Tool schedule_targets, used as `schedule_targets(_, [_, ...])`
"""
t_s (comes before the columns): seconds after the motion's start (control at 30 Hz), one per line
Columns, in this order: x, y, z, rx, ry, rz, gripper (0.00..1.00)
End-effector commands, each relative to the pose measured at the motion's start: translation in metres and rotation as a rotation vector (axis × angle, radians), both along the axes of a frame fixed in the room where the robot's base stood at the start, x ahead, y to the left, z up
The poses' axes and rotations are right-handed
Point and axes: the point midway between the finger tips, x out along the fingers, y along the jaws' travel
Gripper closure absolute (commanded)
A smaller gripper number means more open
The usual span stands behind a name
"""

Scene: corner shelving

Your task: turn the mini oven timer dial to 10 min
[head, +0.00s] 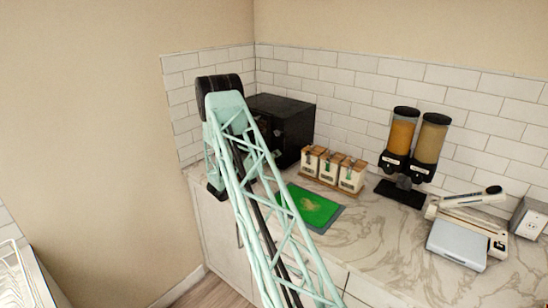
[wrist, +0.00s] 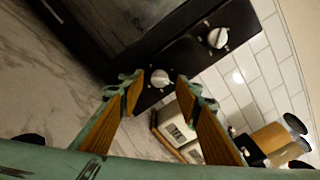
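The mini oven (head: 290,118) is a black box in the back corner of the counter, its front partly hidden behind my arm in the head view. In the wrist view its dark front panel (wrist: 185,55) appears tilted, with two pale round dials. One dial (wrist: 160,78) shows between the fingertips of my gripper (wrist: 159,80); the other dial (wrist: 217,38) is up and to the right, outside the fingers. My gripper is open, with a gap on each side of the dial; I cannot tell contact. Dial markings are too small to read, so I cannot tell which is the timer.
Several white-and-wood canisters (head: 330,168) stand right of the oven. A green board (head: 313,207) lies in front of them. Two dispensers (head: 400,140) stand further right, then a white appliance (head: 458,243). Tiled walls close off the back and left. Bare marble lies between.

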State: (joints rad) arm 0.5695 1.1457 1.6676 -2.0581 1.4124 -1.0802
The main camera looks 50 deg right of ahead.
Motion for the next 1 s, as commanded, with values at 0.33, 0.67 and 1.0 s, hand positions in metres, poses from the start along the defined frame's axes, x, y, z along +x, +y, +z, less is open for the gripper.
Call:
schedule_targets(0.33, [-0.001,-0.015,0.000,0.000,0.000,0.001,0.69])
schedule_targets(0.67, [-0.001,-0.015,0.000,-0.001,0.000,0.001,0.76])
schedule_targets(1.0, [-0.001,-0.015,0.000,-0.001,-0.003,0.001,0.93])
